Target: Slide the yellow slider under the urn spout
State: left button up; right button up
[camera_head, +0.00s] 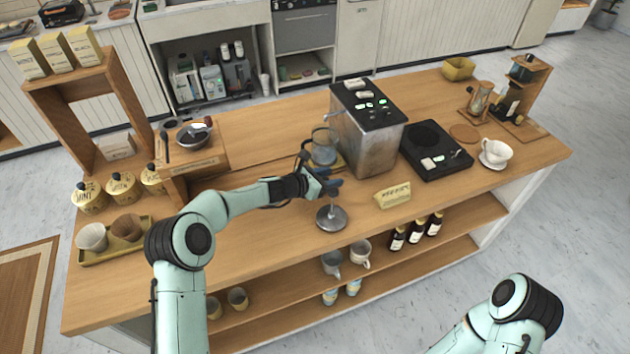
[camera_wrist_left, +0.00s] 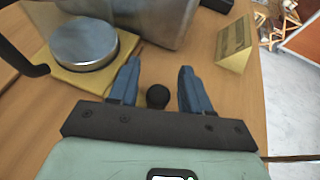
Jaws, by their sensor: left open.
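The urn (camera_head: 368,135) is a metal box with a dark top, standing mid-counter; its lower wall (camera_wrist_left: 125,18) shows in the left wrist view. A flat yellow plate, seemingly the slider (camera_head: 341,162), lies beside the urn. In the left wrist view, a round metal-topped vessel with a black handle stands on the plate (camera_wrist_left: 95,83). My left gripper (camera_head: 332,184) is open just in front of the plate. A small black knob (camera_wrist_left: 157,96) shows between its fingers (camera_wrist_left: 157,82), not gripped. The spout is not clear. My right gripper is out of view.
A metal disc-based item (camera_head: 331,218) stands below my left gripper near the counter's front edge. A yellow sign (camera_head: 392,195) is to the right. A black scale-like device (camera_head: 436,150) is right of the urn. A wooden stand (camera_head: 197,160) is left.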

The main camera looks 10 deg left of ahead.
pick_arm(q)
jog(key=b+v, duration=0.2)
jog(key=v, duration=0.9)
jog(key=shift+s+r, duration=0.1)
jog(key=shift+s, duration=0.05)
jog(key=shift+s+a+r, duration=0.25)
jog(key=shift+s+a, duration=0.05)
jog(key=shift+s, duration=0.05)
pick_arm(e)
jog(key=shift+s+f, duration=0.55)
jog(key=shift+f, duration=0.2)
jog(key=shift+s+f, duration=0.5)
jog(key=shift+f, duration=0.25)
pick_arm(q)
jog(key=shift+f, duration=0.1)
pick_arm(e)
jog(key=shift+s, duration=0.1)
